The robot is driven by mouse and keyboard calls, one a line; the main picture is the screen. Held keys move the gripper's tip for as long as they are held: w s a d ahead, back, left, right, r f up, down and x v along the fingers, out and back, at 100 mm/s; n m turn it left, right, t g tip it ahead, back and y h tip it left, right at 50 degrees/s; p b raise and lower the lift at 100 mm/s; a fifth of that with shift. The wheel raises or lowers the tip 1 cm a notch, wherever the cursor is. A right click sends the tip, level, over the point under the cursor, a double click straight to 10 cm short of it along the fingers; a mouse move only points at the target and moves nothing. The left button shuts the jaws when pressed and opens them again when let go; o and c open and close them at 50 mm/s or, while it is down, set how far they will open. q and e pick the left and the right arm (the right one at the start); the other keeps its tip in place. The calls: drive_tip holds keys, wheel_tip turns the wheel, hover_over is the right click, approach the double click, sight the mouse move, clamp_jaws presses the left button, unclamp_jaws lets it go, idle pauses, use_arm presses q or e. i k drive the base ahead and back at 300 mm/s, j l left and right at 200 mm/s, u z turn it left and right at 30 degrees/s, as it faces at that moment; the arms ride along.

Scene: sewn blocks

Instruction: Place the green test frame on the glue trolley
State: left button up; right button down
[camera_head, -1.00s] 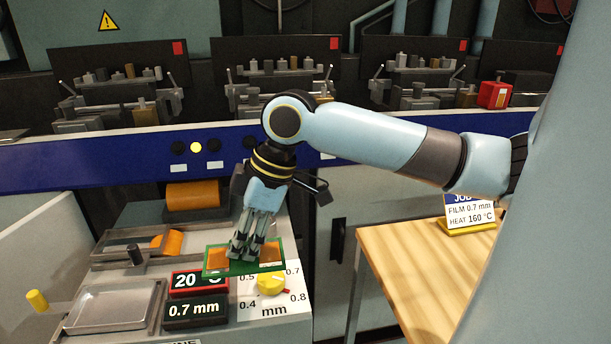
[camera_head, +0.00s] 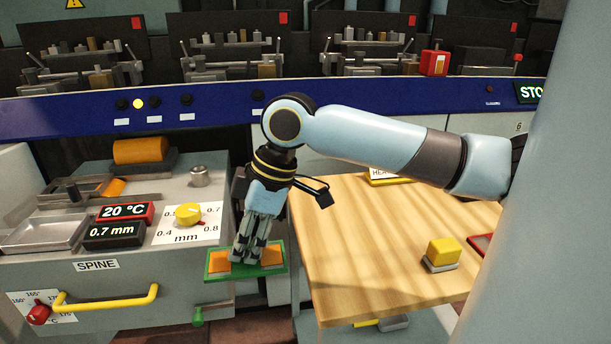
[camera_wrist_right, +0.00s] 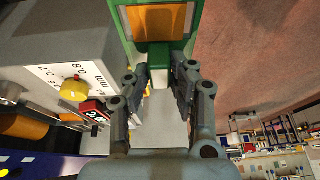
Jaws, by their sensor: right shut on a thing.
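The green test frame (camera_head: 219,264) has a green border with orange panels. My right gripper (camera_head: 246,254) is shut on its middle, pointing down, and covers part of it. The frame hangs in the air over the gap between a grey unit labelled SPINE (camera_head: 150,262) and a wooden-topped table (camera_head: 375,262). In the right wrist view, the frame (camera_wrist_right: 160,20) extends out from between the fingertips (camera_wrist_right: 160,76). No label in view names the glue trolley, so I cannot tell for sure which thing it is. My left gripper is not in view.
The SPINE unit carries a metal tray (camera_head: 45,234), a yellow dial (camera_head: 188,214), displays and an orange roller (camera_head: 140,149). A yellow block (camera_head: 443,252) stands on the table, whose middle is clear. A blue machine rail (camera_head: 220,108) runs behind.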

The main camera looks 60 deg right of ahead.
sight(350, 223)
drive_tip(key=k+z, duration=0.35)
drive_tip(key=k+l+z, duration=0.1)
drive_tip(key=z, duration=0.3)
drive_tip(key=k+l+z, duration=0.2)
drive_tip(key=z, duration=0.15)
drive_tip(key=i+j+z, duration=0.3)
drive_tip(key=j+z, duration=0.3)
drive_tip(key=i+j+z, duration=0.15)
drive_tip(key=j+z, duration=0.15)
drive_tip(key=j, duration=0.2)
drive_tip(key=j+z, duration=0.3)
drive_tip(key=j, duration=0.15)
drive_tip(key=i, duration=0.05)
